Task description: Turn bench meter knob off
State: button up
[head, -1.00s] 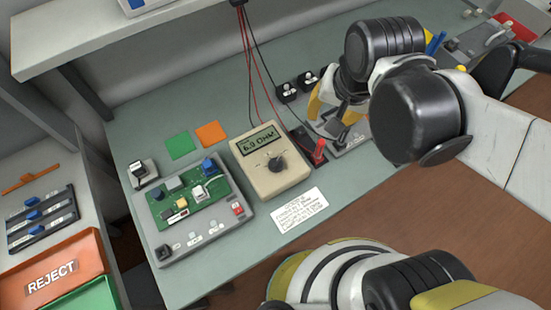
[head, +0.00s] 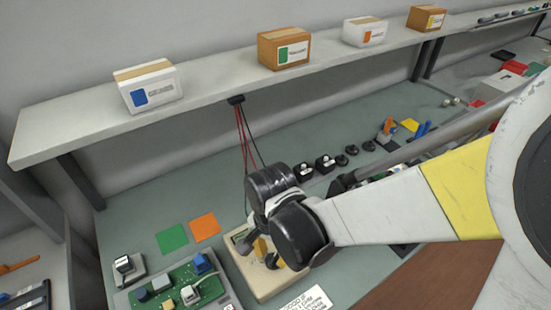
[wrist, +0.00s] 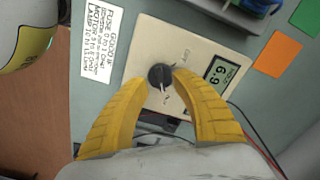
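The beige bench meter (head: 258,285) lies on the bench, partly hidden under my arm in the head view. In the wrist view the meter (wrist: 195,48) shows its black round knob (wrist: 160,76) with a pale pointer mark, and its lit display (wrist: 219,74) with digits. My gripper (wrist: 157,80) has its two yellow fingers apart, with the tips on either side of the knob. The right finger's tip is very near the knob; I cannot tell whether it touches. In the head view my gripper (head: 268,254) is over the meter's face.
A printed note card (wrist: 97,42) lies beside the meter. A green circuit board (head: 172,288) in a grey fixture is to the left, with green (head: 172,238) and orange (head: 205,227) squares behind. Red and black leads hang from the shelf (head: 215,75), which carries several boxes.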

notch_tip(320, 180, down, 2)
jog(key=shift+f, duration=0.1)
jog(key=shift+c, duration=0.4)
grip_shut()
